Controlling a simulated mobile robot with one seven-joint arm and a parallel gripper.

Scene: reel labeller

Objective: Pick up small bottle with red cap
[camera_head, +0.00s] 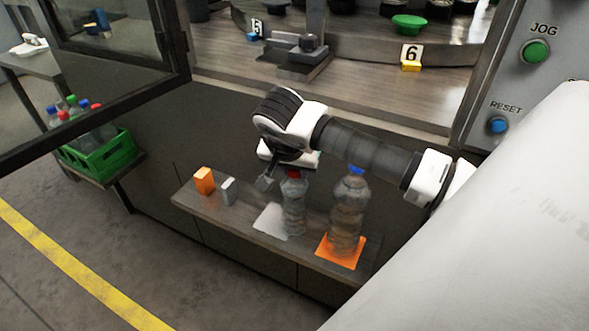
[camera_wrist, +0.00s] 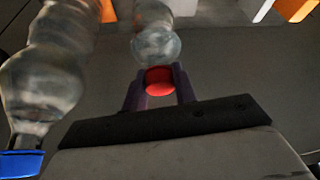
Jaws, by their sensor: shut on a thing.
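The small clear bottle (camera_head: 293,212) with a red cap (camera_head: 293,174) is upright at the white square (camera_head: 269,218) on the narrow shelf. I cannot tell whether its base touches the shelf. My gripper (camera_head: 285,178) is at its top from above, shut on the red cap. In the wrist view, my gripper's two dark fingers (camera_wrist: 159,88) are on either side of the red cap (camera_wrist: 159,80), with the small bottle's clear body (camera_wrist: 156,42) beyond it. The fingers partly hide the cap's sides.
A larger bottle with a blue cap (camera_head: 349,205) stands close right, on an orange square (camera_head: 327,248). An orange block (camera_head: 204,180) and a grey block (camera_head: 228,191) stand left on the shelf (camera_head: 250,235). A green crate (camera_head: 108,155) holds several bottles at far left.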

